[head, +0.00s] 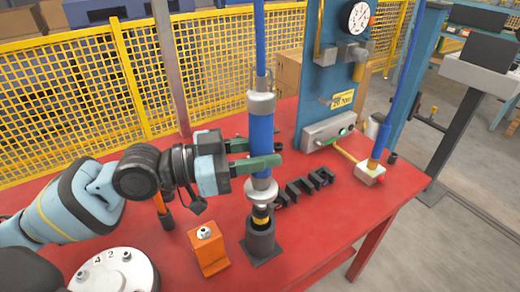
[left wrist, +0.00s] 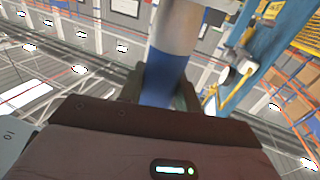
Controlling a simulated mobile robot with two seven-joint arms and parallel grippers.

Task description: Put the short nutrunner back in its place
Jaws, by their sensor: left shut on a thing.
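The nutrunner (head: 261,130) is an upright tool with a blue body, grey metal collars and a blue hose rising from its top. My left gripper (head: 264,153) is shut around its blue body, coming in from the left. In the left wrist view the nutrunner (left wrist: 165,75) stands between the fingers (left wrist: 160,92). Its dark lower end with a yellow band is at the mouth of a black cup-shaped holder (head: 260,241) on the red table. How deep the tip sits in the holder is hidden. My right gripper is out of view.
An orange block (head: 207,250) with a nut on top stands left of the holder. A round pale flange (head: 118,273) is at front left. Black brackets (head: 305,187) lie behind the holder. A blue panel with gauge (head: 338,75) and another blue-hosed tool (head: 373,168) stand at right.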

